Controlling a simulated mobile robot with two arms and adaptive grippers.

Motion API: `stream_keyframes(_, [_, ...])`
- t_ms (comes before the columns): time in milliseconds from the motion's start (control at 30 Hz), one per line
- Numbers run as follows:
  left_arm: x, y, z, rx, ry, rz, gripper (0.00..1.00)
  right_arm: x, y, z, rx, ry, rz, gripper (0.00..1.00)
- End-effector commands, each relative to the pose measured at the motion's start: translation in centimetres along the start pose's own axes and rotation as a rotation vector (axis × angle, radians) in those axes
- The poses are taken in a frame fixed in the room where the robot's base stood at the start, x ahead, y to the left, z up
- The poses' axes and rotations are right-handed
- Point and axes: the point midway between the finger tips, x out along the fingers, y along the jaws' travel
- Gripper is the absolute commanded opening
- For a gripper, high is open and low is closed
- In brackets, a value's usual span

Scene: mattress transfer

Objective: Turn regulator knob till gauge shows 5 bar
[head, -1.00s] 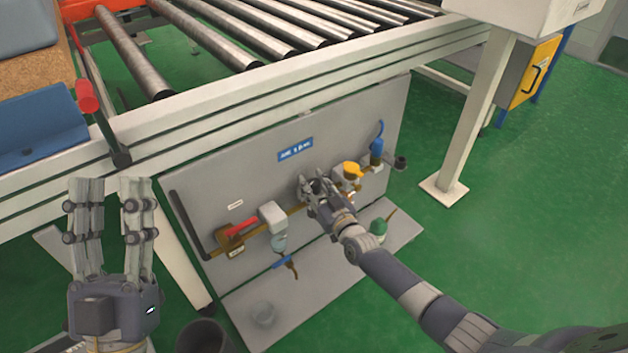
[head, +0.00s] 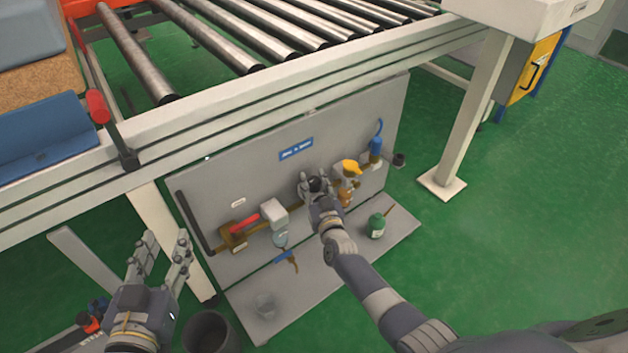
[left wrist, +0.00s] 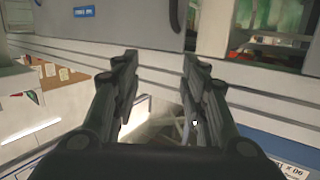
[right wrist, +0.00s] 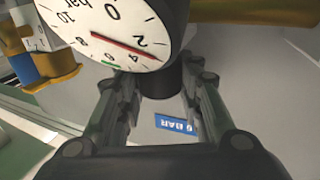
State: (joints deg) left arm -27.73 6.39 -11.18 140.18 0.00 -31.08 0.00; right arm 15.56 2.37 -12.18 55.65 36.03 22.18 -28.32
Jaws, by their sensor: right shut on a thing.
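The grey pneumatic panel (head: 350,125) stands under the conveyor. My right gripper (head: 314,186) is shut on the black regulator knob (right wrist: 163,78) at the panel's pipe line. In the right wrist view the white gauge (right wrist: 105,28) appears tilted and partly cut off by the frame's top. Its red needle (right wrist: 115,43) points between 2 and 4, short of a green mark near the 6. My left gripper (head: 166,243) is open and empty, left of the panel; its parted fingers also show in the left wrist view (left wrist: 158,62).
A red-handled valve (head: 245,220), a filter bowl (head: 280,238) and a yellow-topped unit (head: 350,168) sit along the pipe beside the knob. The conveyor frame (head: 300,90) runs above; a dark bin (head: 210,335) stands below.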

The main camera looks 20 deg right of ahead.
Motion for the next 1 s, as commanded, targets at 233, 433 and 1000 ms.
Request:
stream_keyframes(233, [-0.7,-0.4,2.8,0.001,-0.149,-0.009,0.40,0.2,-0.1,-0.4,0.004,0.005,0.065,0.10])
stream_keyframes(433, [-1.3,-0.6,4.6,0.001,-0.238,-0.014,0.40,0.2,-0.1,-0.4,0.003,0.005,0.112,0.10])
stream_keyframes(1000, [-2.1,-0.8,6.3,0.001,-0.323,-0.019,0.40,0.2,0.0,-0.5,0.000,0.009,0.161,0.10])
